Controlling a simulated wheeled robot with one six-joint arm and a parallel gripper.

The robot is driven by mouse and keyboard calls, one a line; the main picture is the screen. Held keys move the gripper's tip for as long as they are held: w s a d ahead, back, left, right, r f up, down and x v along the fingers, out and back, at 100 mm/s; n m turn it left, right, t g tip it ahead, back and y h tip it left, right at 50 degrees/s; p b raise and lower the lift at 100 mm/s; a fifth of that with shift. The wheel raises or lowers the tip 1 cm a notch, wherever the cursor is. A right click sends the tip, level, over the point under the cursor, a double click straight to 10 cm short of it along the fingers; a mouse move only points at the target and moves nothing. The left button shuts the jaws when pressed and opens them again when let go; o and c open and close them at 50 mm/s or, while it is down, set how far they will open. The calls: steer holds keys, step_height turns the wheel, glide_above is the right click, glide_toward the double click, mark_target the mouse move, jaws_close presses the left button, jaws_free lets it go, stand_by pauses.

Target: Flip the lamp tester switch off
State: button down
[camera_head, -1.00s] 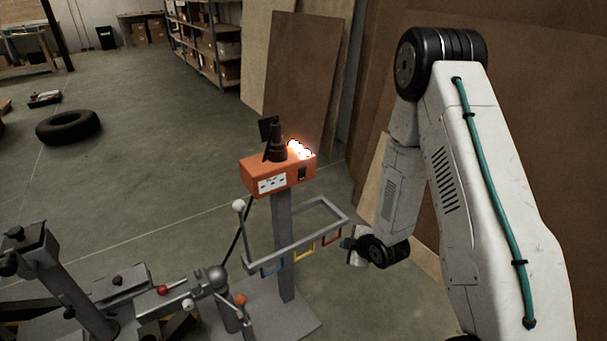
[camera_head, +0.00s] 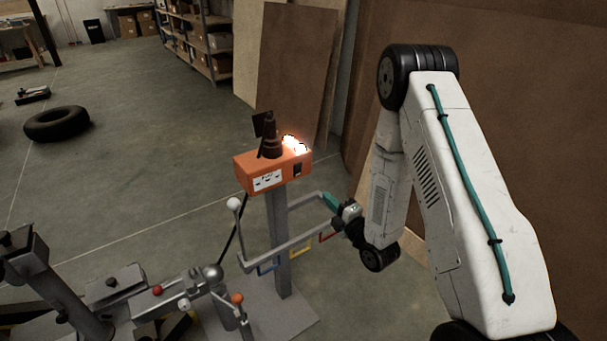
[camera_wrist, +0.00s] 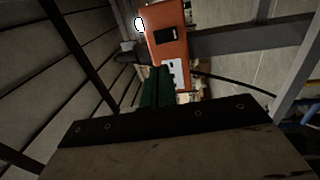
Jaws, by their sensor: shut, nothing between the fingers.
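The lamp tester is an orange box (camera_head: 263,172) on a grey post, with glowing bulbs (camera_head: 294,144) on its top. Its black rocker switch (camera_head: 298,169) is on the right part of the front face, beside a white socket plate (camera_head: 267,181). In the wrist view the orange box (camera_wrist: 168,49) is ahead, with the dark switch (camera_wrist: 166,34) and the bright lamp at its upper left. My gripper (camera_head: 329,203), with green fingers, is shut and empty, below and right of the box, apart from the switch. The fingers (camera_wrist: 157,82) also show in the wrist view.
A grey rail frame (camera_head: 290,243) with coloured tags sits on the post below the box, close to my gripper. A white-knobbed lever (camera_head: 234,204) stands to its left. Metal vise-like equipment (camera_head: 110,285) fills the lower left. Brown boards (camera_head: 300,75) lean behind.

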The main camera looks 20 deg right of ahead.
mark_target(297, 168)
steer(key=shift+w, duration=0.1)
steer(key=x, duration=1.3)
steer(key=shift+w+a+r, duration=0.1)
steer(key=shift+w+a, duration=0.05)
steer(key=shift+w, duration=0.2)
steer(key=shift+a, duration=0.1)
